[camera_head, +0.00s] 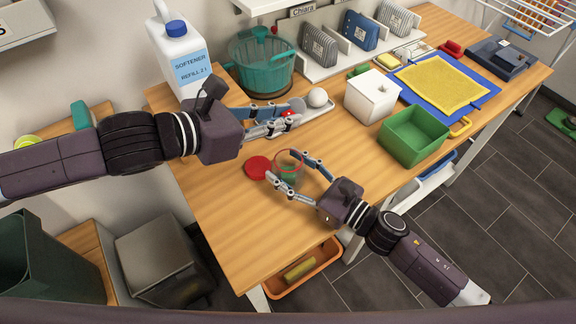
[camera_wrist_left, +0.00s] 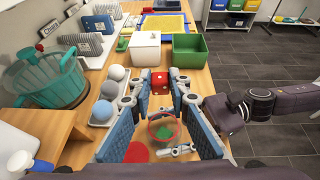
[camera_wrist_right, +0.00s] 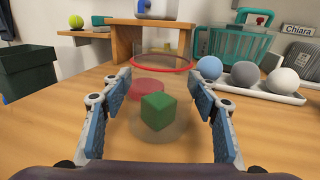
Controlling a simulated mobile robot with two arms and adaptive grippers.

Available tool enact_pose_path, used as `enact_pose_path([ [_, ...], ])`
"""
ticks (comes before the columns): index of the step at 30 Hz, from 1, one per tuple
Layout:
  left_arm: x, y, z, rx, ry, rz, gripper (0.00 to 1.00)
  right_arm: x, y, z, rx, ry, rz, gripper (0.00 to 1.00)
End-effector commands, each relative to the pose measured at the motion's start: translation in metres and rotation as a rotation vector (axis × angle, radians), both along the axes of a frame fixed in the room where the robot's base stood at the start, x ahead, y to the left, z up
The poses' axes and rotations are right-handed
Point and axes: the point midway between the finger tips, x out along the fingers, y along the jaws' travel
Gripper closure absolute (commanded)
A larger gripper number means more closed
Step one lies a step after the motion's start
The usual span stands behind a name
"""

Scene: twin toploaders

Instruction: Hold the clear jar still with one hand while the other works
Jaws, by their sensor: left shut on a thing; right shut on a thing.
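The clear jar (camera_head: 289,172) stands on the table with a red rim and a green cube (camera_wrist_right: 157,110) inside. My right gripper (camera_head: 287,168) is shut on the jar, one finger on each side. In the right wrist view the jar (camera_wrist_right: 160,64) is upright between the fingers. My left gripper (camera_head: 293,115) is shut on a red cube (camera_wrist_left: 157,100) and holds it above and beyond the jar. In the left wrist view the jar (camera_wrist_left: 163,130) appears below the cube. A red disc-like lid (camera_head: 257,167) lies beside the jar.
A white tray with several balls (camera_head: 317,97) lies behind my left gripper. A white box (camera_head: 371,96) and a green bin (camera_head: 415,136) stand to the right. A teal basket (camera_head: 261,62) and a softener jug (camera_head: 180,55) are at the back. The table's front left is clear.

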Motion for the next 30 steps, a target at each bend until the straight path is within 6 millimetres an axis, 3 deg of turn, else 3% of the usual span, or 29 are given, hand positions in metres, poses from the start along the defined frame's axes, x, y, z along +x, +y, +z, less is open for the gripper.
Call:
enact_pose_path([
  [30,0.000,0.000,-0.069,-0.001,0.001,-0.001,0.95,0.000,0.000,0.000,0.000,0.000,0.000,0.72],
])
